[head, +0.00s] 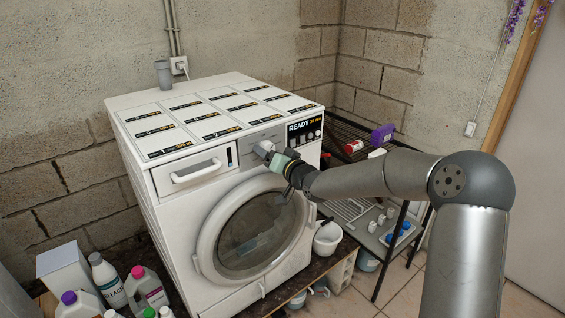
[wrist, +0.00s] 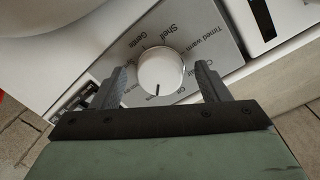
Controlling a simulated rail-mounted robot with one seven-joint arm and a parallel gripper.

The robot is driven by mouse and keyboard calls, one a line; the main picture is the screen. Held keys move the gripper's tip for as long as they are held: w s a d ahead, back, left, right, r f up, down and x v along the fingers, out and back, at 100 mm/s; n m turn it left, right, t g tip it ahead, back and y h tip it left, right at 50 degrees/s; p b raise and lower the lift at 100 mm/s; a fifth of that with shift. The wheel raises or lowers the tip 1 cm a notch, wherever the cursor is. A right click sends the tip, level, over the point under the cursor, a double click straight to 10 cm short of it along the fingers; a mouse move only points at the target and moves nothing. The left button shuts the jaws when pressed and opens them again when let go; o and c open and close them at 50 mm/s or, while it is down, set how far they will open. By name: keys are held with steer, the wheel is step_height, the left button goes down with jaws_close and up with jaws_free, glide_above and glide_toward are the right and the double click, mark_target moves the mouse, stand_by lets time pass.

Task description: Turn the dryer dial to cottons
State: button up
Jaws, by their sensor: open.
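The dryer dial (wrist: 160,72) is a round white knob on a grey label plate; its black pointer mark faces the bottom of the wrist view. Labels such as "Gentle", "Shelf" and "Timed warm" show upside down around it. Labels near the right finger are partly hidden and cannot be read fully. My gripper (wrist: 160,80) is open, with one finger on each side of the dial; small gaps seem to show between fingers and knob. In the head view my gripper (head: 277,158) is at the dial on the front panel of the white dryer (head: 175,215).
A drawer handle (head: 196,171) sticks out left of the dial. The round door (head: 255,232) is below it. A wire rack (head: 350,205) stands right of the dryer. Several bottles (head: 108,282) stand on the floor at left.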

steer(key=b+v, duration=0.2)
steer(key=v, duration=1.5)
steer(key=shift+s+f, duration=0.1)
steer(key=s+d+f+g+h, duration=0.4)
steer(key=s+d+f+h, duration=0.35)
steer(key=h, duration=0.25)
steer(key=s+d+f+g, duration=0.1)
steer(key=s+g, duration=0.3)
steer(key=s, duration=0.8)
steer(key=s+d+f+g, duration=0.2)
steer(key=s+g, duration=0.3)
steer(key=s, duration=0.7)
steer(key=shift+s+m, duration=0.3)
steer(key=shift+s, duration=0.1)
